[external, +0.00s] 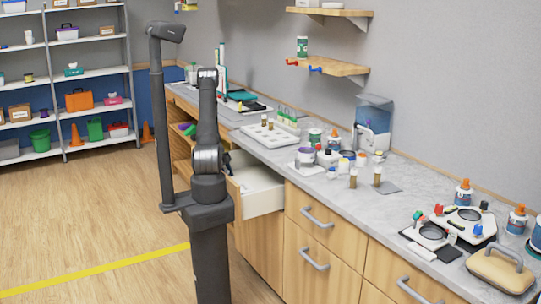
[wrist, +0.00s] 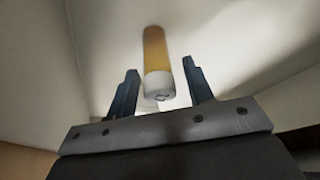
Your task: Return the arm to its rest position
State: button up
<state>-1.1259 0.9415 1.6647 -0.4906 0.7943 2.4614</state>
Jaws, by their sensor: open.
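My gripper (wrist: 158,68) is open, its two dark fingers spread apart in the wrist view. An amber vial with a white cap (wrist: 156,58) shows between and beyond the fingers, with a visible gap on each side. Pale walls around it look like the inside of the white open drawer (external: 263,203). In the external view my arm stands upright at the left of the counter and bends toward this drawer. My gripper is mostly hidden there behind my own arm links.
The grey counter (external: 400,205) holds several jars, vials and a white rack (external: 270,134). Closed wooden drawers (external: 318,225) lie below it. Wall shelves (external: 330,66) hang above. Open wood floor (external: 90,225) with a yellow line (external: 95,270) lies left of my arm.

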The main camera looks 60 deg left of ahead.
jog(key=shift+f, duration=1.25)
jog(key=v, duration=1.2)
jog(key=x, duration=1.2)
jog(key=shift+f, duration=0.1)
notch_tip(320, 180, up, 38)
jog(key=w+d, duration=0.5)
jog(key=w, duration=0.5)
jog(key=shift+w, duration=0.2)
